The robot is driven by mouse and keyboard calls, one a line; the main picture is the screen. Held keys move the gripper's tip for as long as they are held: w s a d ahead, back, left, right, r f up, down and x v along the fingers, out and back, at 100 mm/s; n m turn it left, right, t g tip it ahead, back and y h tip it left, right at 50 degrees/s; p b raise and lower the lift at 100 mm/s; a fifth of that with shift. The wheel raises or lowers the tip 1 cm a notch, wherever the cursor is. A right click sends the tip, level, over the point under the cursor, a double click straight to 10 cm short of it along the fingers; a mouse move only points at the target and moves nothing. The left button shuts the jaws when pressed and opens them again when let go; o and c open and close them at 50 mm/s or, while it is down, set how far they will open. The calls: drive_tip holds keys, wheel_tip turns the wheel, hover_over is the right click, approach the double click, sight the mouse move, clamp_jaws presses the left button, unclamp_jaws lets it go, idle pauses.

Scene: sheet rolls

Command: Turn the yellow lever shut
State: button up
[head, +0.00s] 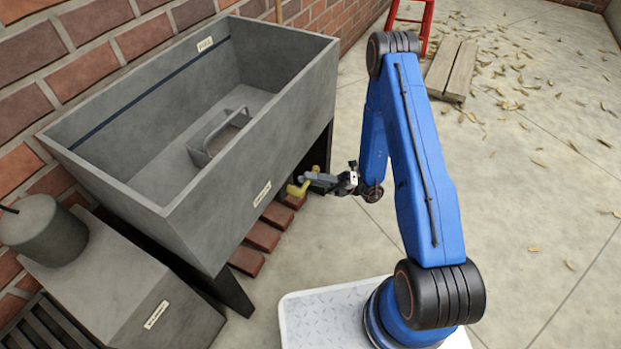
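The yellow lever (296,190) is at the lower front of the grey trough (255,165), near its right corner. It shows as a small yellow piece, partly covered by my gripper. My gripper (308,181) reaches in from the right, its fingers at the lever, touching it or very close. At this size I cannot tell whether the fingers are open or shut on it. The lever's pivot and its exact angle are hard to make out.
The trough has a dark line and a "FULL" label (205,44) inside, and a grey handled piece (218,138). Red bricks (263,236) lie below. A grey box (115,290) stands at left. Planks (452,68) and a red ladder (424,20) are behind; the right floor is open, with leaves.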

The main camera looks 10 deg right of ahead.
drive_tip(key=shift+d, duration=0.1)
drive_tip(key=v, duration=1.7)
drive_tip(key=shift+d+f, duration=0.1)
drive_tip(key=s+a+r+n+g+h, duration=0.2)
drive_tip(key=s+r+n+g+h, duration=0.3)
drive_tip(key=r+n, duration=0.55)
drive_tip(key=s+a+r+n+g+h, duration=0.25)
drive_tip(key=r+n+h, duration=0.5)
drive_tip(key=r, duration=0.55)
drive_tip(key=s+d+r+n+t+h, duration=0.3)
drive_tip(key=s+r+n+t+h, duration=0.2)
drive_tip(key=s+r+n+t, duration=0.1)
drive_tip(key=s+d+r+n+t+h, duration=0.3)
drive_tip(key=s+r+n+t+h, duration=0.3)
drive_tip(key=s+r, duration=0.3)
drive_tip(key=shift+s+d+r+n+t, duration=0.4)
drive_tip(key=shift+r+n, duration=0.5)
drive_tip(key=shift+r, duration=0.15)
